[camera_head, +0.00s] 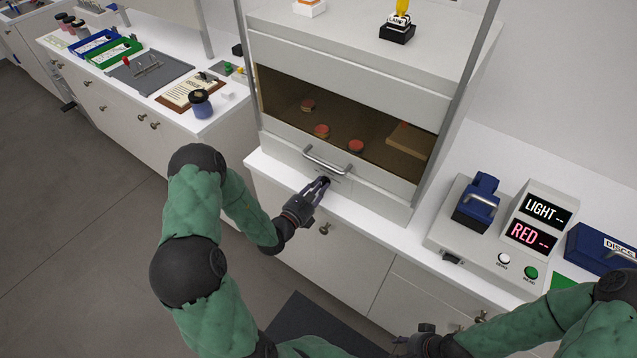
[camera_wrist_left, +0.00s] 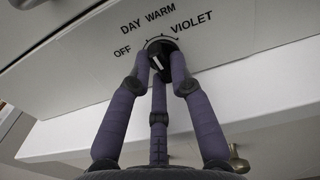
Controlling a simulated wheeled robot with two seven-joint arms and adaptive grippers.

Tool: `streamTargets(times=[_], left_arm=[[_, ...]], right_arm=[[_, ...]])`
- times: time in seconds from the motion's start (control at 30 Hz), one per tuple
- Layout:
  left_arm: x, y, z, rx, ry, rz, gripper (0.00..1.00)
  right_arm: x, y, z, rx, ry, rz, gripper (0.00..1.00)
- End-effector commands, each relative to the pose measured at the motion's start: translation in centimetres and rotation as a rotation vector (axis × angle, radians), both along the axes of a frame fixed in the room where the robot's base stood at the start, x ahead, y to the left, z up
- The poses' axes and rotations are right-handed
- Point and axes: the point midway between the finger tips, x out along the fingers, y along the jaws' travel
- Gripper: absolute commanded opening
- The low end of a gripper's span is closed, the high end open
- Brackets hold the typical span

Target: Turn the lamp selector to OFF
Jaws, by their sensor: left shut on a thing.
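The lamp selector (camera_wrist_left: 157,47) is a round black knob with a white mark, on the front panel of the grey-white cabinet (camera_head: 385,197). The words OFF, DAY, WARM and VIOLET run around it from left to right in the left wrist view. Which word the mark points to is not clear. My left gripper (camera_head: 320,184) is shut on the knob, with purple fingers on both sides of it. In the head view the gripper hides most of the knob. My right gripper (camera_head: 428,342) is low at the right, partly hidden, and its jaws cannot be made out.
A metal handle (camera_head: 327,160) sits just above the selector. Red-topped jars (camera_head: 356,146) stand inside the cabinet. A device with LIGHT and RED displays (camera_head: 534,222) stands on the right counter. Trays and a dark blue jar (camera_head: 200,104) are on the left counter.

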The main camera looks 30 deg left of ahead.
Motion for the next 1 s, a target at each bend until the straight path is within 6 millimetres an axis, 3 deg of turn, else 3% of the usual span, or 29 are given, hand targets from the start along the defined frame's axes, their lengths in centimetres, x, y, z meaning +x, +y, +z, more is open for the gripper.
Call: streamTargets(times=[0.5,1.0], left_arm=[[0.0,-0.2,0.0,-0.489,0.04,0.001,0.0],[0.0,-0.3,-0.2,-0.873,0.07,0.001,0.0]], right_arm=[[0.0,0.0,3.9,0.0,0.0,0.0,0.4],[0.0,0.0,6.1,0.0,0.0,0.0,0.4]])
